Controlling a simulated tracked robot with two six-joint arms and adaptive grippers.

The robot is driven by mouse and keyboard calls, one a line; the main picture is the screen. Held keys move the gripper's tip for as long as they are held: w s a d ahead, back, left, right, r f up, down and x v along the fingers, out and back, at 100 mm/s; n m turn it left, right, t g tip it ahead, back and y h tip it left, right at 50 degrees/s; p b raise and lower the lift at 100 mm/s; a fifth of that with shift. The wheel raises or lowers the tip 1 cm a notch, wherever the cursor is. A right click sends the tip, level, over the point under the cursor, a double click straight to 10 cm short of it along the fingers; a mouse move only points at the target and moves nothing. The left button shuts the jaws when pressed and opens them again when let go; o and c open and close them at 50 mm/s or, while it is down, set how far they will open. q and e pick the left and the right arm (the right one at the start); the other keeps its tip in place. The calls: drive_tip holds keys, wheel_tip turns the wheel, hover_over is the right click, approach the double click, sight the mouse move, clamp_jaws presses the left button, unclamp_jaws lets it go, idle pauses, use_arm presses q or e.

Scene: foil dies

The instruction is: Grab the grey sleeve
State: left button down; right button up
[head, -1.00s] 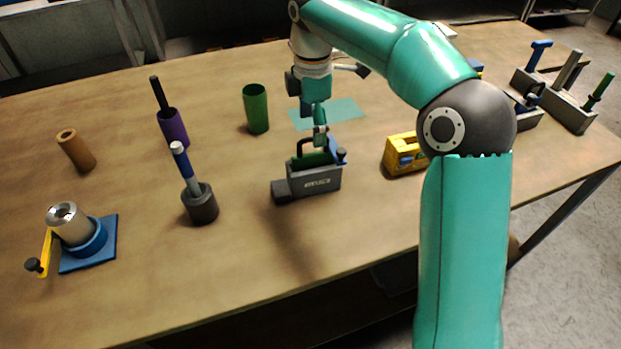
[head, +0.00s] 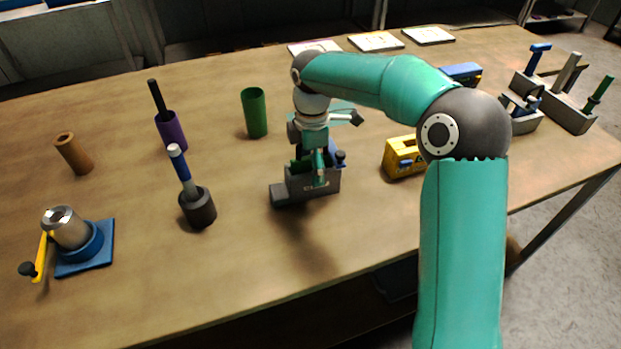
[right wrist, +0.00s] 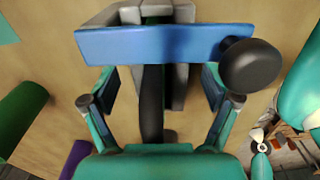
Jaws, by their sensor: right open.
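A dark grey sleeve (head: 198,210) stands upright on the table, left of centre in the head view. A tool with a blue and white handle (head: 182,168) stands tilted in it. My right gripper (head: 319,178) is right of the sleeve, apart from it, low at a grey block-like device (head: 292,192). In the right wrist view my right gripper (right wrist: 160,100) is open, its fingers on either side of a black handle (right wrist: 151,105). A blue bar (right wrist: 165,43) with a dark knob crosses beyond the fingers. The gripper partly hides the device in the head view. My left gripper is not in view.
Brown (head: 74,152), purple (head: 171,131) and green (head: 254,112) tubes stand behind. A silver cylinder (head: 68,230) sits in a blue-based fixture with a yellow lever at left. A yellow box (head: 399,162) stands right of the device. The table front between sleeve and fixture is clear.

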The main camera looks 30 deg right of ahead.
clamp_jaws()
drive_tip(key=shift+r, duration=0.1)
idle(0.3)
